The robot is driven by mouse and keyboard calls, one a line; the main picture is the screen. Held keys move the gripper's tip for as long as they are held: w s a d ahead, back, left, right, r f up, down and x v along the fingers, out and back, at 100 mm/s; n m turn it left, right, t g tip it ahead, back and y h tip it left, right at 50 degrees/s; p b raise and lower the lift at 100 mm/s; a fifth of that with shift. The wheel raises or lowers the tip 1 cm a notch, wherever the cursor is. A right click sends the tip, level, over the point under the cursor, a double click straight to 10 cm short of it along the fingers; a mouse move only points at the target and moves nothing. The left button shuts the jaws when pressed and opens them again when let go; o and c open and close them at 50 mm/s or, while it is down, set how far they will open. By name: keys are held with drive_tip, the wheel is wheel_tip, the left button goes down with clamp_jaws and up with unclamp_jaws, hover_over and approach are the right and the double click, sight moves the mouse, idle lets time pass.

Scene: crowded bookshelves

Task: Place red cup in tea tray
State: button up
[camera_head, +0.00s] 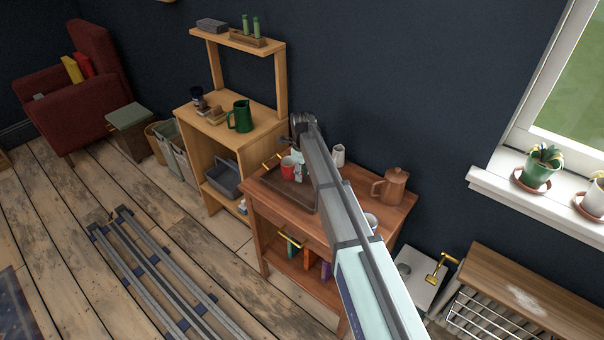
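The red cup (288,170) shows with its light inside at the back part of a dark brown tray (279,195), which looks like the tea tray. The tray lies on the left side of a reddish wooden table and has a gold handle at its far left. I cannot tell whether the cup rests on the tray or is held just above it. My gripper (299,164) is right beside the cup, on its right side. It is small and partly hidden by my arm, so its fingers and any grip on the cup are unclear.
A brown pitcher (390,187) and a white cup (338,155) stand on the table (352,197), right of my arm. A wooden shelf unit with a green jug (240,117) adjoins at left. A pale bowl (371,221) sits close to my arm.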

wheel_tip(320, 180, up, 12)
drive_tip(key=b, duration=0.2)
drive_tip(key=shift+w, duration=0.1)
idle(0.5)
